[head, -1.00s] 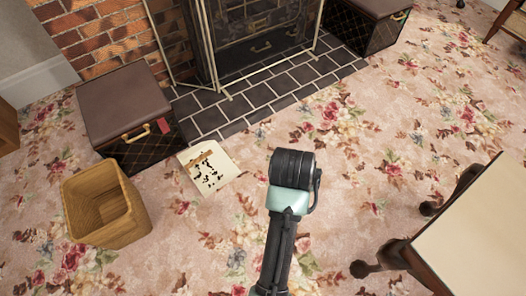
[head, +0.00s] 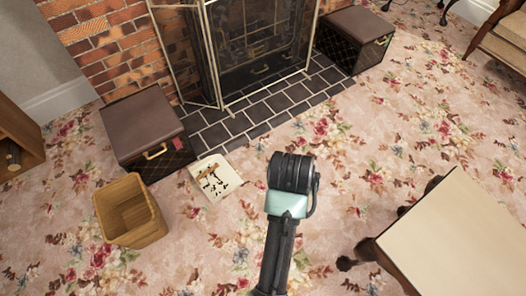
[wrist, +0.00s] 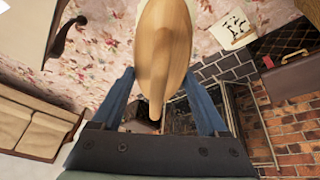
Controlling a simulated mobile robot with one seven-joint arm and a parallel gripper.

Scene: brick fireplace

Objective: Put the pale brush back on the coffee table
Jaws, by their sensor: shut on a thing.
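The pale brush (wrist: 165,50) fills the top middle of the wrist view, a smooth tan wooden body narrowing to a handle end. My gripper (wrist: 160,78) is shut on it, with a blue finger on either side. In the head view my arm hides the gripper and the brush. The coffee table (head: 462,235), with a cream top and dark curved legs, stands at the lower right of the head view, apart from my arm. Part of its top (wrist: 22,25) shows at the wrist view's upper left.
A wicker basket (head: 130,212), a dark box (head: 145,130) and a flat picture card (head: 213,178) lie left. A second box (head: 355,40) flanks the fireplace screen (head: 240,60). An armchair (head: 505,40) is at upper right. Floral carpet is clear between arm and table.

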